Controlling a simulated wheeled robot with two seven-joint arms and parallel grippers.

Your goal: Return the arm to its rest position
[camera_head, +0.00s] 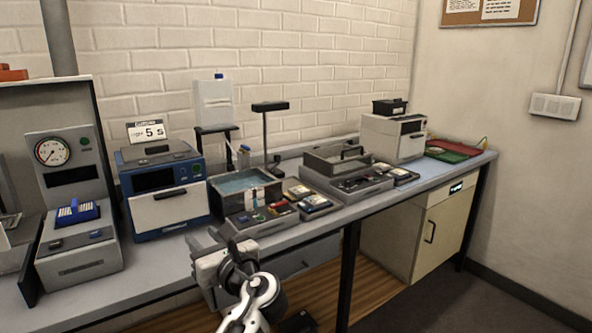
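My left arm comes in from the bottom of the head view, with white and dark links. Its gripper (207,250) is at the front edge of the grey bench (155,267), in front of the water bath (245,190). The fingers point away from me and are too small and overlapped to tell whether they are open or shut. I see no object clearly held in it. My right gripper is not in view.
A blue-and-white oven (170,195) and a gauge device (75,220) stand to the left of the gripper. A control box with coloured buttons (258,222) sits close to its right. Small trays (315,203) and a grey instrument (345,180) stand further right. The floor at right is clear.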

